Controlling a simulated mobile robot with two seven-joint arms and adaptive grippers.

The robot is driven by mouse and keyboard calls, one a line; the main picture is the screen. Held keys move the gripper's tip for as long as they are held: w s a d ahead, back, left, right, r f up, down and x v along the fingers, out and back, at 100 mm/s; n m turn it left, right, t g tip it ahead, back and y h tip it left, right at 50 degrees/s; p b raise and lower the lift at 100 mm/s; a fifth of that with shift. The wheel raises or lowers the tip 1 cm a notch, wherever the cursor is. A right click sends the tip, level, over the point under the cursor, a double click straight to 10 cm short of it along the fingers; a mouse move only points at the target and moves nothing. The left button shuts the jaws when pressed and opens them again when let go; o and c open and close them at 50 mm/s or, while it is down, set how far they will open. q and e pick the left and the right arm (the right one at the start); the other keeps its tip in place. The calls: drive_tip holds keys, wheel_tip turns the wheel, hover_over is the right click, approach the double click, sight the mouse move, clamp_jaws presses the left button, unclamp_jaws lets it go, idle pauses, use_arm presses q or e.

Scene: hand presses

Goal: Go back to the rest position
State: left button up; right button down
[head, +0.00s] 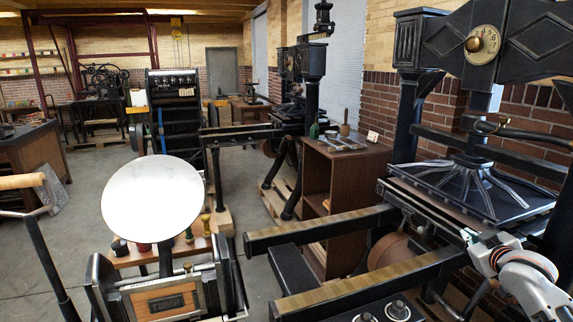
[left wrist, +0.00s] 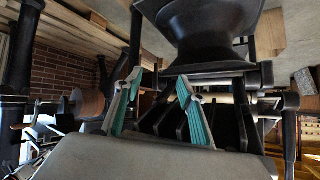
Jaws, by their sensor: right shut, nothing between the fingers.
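My right arm comes in at the lower right of the head view. My right gripper (head: 472,238) is at the edge of the bed of the large black hand press (head: 470,190), below and in front of its platen. It is small and partly hidden there, shut with nothing in it. My left gripper (left wrist: 159,80) shows in the left wrist view only. Its two teal-padded fingers stand apart with nothing held between them. Dark press parts lie beyond the fingers; I cannot tell whether they touch. My left arm does not show in the head view.
A small press with a round pale disc (head: 152,197) stands at the front left. Two black rails with wooden tops (head: 325,228) reach from the large press toward the middle. A brown cabinet (head: 345,185) stands behind them. Grey floor (head: 85,215) is open at the left.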

drive_tip(key=s+a+f+n+g+y, duration=0.15)
drive_tip(key=s+a+f, duration=0.25)
drive_tip(key=s+f, duration=0.7)
drive_tip(key=s+a+f+n+g+y, duration=0.15)
drive_tip(key=s+a+f, duration=0.35)
drive_tip(key=f, duration=1)
drive_tip(key=s+a+f+n+g+y, duration=0.1)
drive_tip(key=s+a+f, duration=0.1)
drive_tip(key=s+f, duration=0.35)
drive_tip(key=s+a+f+n, duration=0.1)
drive_tip(key=s+a+f, duration=0.1)
drive_tip(key=s, duration=0.7)
drive_tip(key=s+a+f+n+g+y, duration=0.1)
drive_tip(key=s+a+f, duration=0.15)
drive_tip(key=s, duration=0.55)
drive_tip(key=w+a+m+t, duration=0.1)
drive_tip(key=a+m, duration=0.4)
drive_tip(key=a, duration=0.8)
drive_tip(key=shift+a+m, duration=0.15)
drive_tip(key=shift+m, duration=0.25)
